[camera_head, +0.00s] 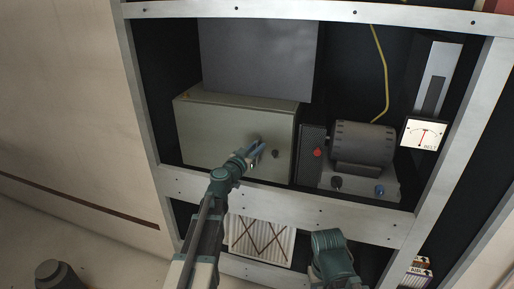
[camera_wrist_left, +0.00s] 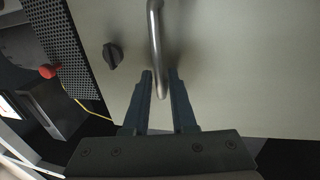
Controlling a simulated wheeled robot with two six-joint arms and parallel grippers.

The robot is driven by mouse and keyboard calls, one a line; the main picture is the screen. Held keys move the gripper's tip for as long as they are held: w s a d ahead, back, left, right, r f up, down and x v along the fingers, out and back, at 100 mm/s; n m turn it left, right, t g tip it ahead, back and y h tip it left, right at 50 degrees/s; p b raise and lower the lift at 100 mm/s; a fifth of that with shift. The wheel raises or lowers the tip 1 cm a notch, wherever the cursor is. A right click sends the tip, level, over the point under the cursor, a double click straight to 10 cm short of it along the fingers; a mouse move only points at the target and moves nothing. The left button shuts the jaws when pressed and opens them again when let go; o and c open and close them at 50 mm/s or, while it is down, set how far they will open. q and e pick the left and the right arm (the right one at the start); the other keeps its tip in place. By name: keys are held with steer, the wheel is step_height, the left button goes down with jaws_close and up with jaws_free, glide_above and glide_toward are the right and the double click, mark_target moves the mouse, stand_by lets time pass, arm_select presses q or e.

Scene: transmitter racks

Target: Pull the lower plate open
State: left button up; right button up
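The lower plate (camera_head: 222,128) is the pale grey-beige front of a box in the rack, with a small dark knob (camera_head: 275,154) near its lower right. A metal bar handle (camera_wrist_left: 155,40) stands out from this plate in the left wrist view, beside the dark knob (camera_wrist_left: 112,54). My left gripper (camera_head: 256,150) is at the plate's lower middle. In the left wrist view its two fingers (camera_wrist_left: 160,80) stand either side of the handle's end, with narrow gaps, so it looks open around the handle. The plate looks closed. Only a link of my right arm shows; its gripper is out of view.
A darker grey panel (camera_head: 258,55) sits above the plate. To the right are a perforated box with a red knob (camera_head: 317,152), a motor (camera_head: 362,146) and a dial meter (camera_head: 423,134). A white rack beam (camera_head: 290,207) runs below, above a pleated filter (camera_head: 260,238).

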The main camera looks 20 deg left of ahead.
arm_select(q)
steer(key=shift+w, duration=0.1)
jaws_close()
stand_by(1.4)
